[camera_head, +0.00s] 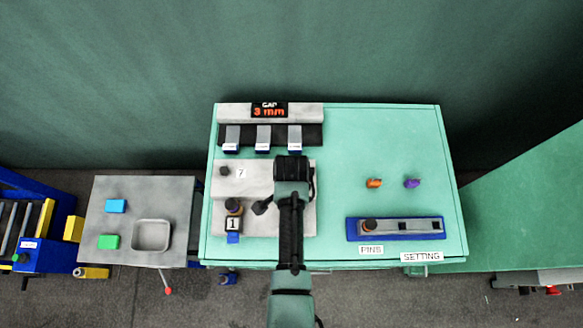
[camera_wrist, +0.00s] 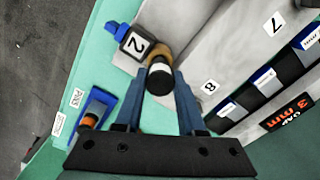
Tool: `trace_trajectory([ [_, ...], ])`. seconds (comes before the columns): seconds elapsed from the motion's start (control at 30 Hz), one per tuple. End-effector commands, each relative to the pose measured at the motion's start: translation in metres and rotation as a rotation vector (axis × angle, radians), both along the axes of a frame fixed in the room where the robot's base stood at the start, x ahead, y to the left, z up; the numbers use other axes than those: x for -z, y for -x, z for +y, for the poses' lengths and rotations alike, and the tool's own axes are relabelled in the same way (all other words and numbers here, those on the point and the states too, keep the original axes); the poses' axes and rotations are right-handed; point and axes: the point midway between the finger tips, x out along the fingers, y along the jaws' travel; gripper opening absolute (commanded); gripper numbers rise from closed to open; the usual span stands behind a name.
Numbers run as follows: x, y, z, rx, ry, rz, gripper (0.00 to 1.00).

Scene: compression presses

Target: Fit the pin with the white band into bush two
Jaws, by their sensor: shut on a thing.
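In the wrist view, my gripper (camera_wrist: 161,76) is shut on a pin with a black end and a white band (camera_wrist: 160,67). In the head view, my wrist hides bush two and the pin.
The blue pin rack (camera_head: 437,229) holds another pin (camera_head: 369,226). Orange (camera_head: 374,183) and purple (camera_head: 411,183) pieces lie on the green table. Several blocks line the gap display (camera_head: 269,110).

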Motion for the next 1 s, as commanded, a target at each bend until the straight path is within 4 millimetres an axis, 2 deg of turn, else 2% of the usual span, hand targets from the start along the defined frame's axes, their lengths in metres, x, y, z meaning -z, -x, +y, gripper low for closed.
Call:
trace_trajectory([
  [1.0, 0.026, 0.0, 0.0, 0.0, 0.0, 0.0, 0.0],
])
